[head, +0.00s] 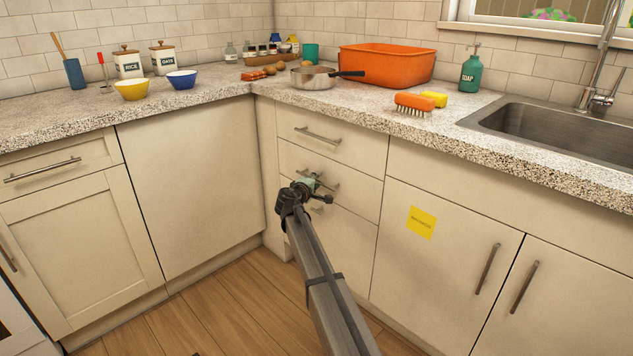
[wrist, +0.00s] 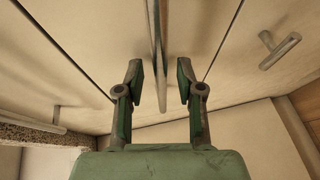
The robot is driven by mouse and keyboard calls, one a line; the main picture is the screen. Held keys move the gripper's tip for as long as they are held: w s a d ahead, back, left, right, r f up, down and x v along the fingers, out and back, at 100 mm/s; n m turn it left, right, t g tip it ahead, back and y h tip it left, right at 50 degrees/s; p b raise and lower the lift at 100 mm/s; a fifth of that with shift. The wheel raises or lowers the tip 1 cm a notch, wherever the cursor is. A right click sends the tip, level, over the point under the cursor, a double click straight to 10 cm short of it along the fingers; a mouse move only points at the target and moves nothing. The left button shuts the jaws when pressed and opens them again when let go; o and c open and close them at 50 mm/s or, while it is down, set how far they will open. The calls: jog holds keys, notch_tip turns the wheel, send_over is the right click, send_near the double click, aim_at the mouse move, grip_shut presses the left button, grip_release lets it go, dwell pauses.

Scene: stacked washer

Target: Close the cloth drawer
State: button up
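A stack of three cream drawers stands in the corner under the counter in the head view: a top drawer (head: 345,146), a middle drawer (head: 358,195) and a bottom drawer (head: 350,240). All three fronts look about flush; no drawer is plainly open, and no label shows which is the cloth drawer. My gripper (head: 312,184) is at the middle drawer's handle and partly hides it. In the wrist view my gripper (wrist: 159,88) is open, its two fingers on either side of the middle handle (wrist: 158,50), with gaps visible on both sides. No cloth is visible.
The top handle (head: 318,134) and bottom handle (wrist: 280,50) lie either side of the middle one. A cabinet door with a yellow note (head: 421,222) is to the right. The counter (head: 345,112) overhangs above, bearing a pan (head: 313,78) and an orange basin (head: 388,65). The wooden floor is clear.

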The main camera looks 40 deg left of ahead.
jog(key=v, duration=1.1)
